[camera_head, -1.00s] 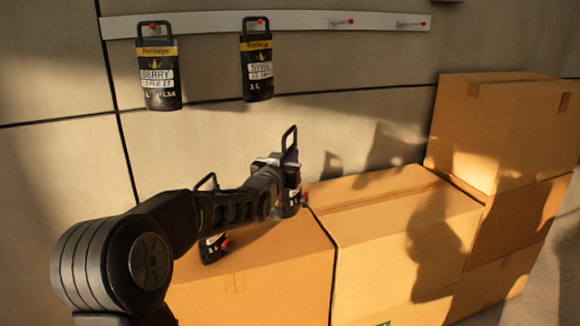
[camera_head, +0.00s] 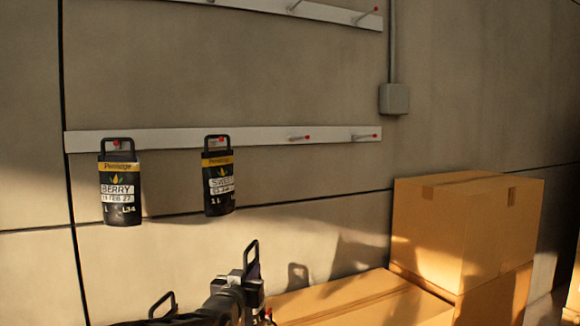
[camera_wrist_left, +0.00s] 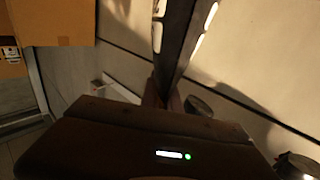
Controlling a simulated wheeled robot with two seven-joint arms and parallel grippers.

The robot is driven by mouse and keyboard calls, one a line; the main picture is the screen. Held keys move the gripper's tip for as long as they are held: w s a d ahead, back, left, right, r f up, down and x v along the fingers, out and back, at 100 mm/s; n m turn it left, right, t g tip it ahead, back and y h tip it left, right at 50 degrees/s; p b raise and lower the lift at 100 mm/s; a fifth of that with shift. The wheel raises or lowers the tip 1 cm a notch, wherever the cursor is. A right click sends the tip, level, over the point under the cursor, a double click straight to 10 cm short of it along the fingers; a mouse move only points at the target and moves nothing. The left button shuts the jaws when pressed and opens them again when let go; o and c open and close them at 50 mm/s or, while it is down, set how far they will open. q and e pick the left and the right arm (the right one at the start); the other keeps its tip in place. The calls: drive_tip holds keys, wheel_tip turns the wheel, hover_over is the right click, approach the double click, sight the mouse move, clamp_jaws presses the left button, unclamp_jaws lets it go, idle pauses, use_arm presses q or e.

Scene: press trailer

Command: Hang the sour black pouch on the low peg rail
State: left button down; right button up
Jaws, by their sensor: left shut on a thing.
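The low peg rail (camera_head: 262,138) is a white strip across the wall in the head view. A BERRY pouch (camera_head: 120,190) and a SWEET pouch (camera_head: 219,185) hang on its two left pegs. Its two right pegs (camera_head: 300,138) (camera_head: 366,137) are bare. My left gripper (camera_head: 250,284) is at the bottom of the head view, below the rail, shut on a black pouch whose loop handle (camera_head: 251,254) sticks up. The rest of that pouch is mostly hidden, and its flavour is unreadable. In the left wrist view a dark upright shape (camera_wrist_left: 172,45) stands beyond the gripper body. My right gripper is not in view.
A higher peg rail (camera_head: 325,13) runs along the top. Another black handle (camera_head: 163,303) shows at bottom left, its pouch hidden. Cardboard boxes (camera_head: 460,225) are stacked on the right. A grey conduit box (camera_head: 394,98) is on the wall. Wall space below the bare pegs is clear.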

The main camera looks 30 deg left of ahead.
use_arm(q)
drive_tip(key=shift+d+r, duration=0.1)
drive_tip(key=shift+r, duration=0.25)
drive_tip(key=shift+d, duration=0.3)
drive_tip(key=s+d+f+m+h, duration=0.2)
drive_tip(key=d+f, duration=0.3)
drive_tip(key=d, duration=0.4)
drive_tip(key=s+d+f+m+h, duration=0.2)
drive_tip(key=d+f+h, duration=0.3)
drive_tip(key=d, duration=0.5)
drive_tip(key=s+d+f+m+h, duration=0.2)
drive_tip(key=d+f+h, duration=0.1)
drive_tip(key=d, duration=0.7)
drive_tip(key=shift+s+f+m+h, duration=0.3)
drive_tip(key=shift+s+f+m, duration=0.1)
drive_tip(key=shift+f, duration=0.5)
drive_tip(key=shift+a, duration=0.15)
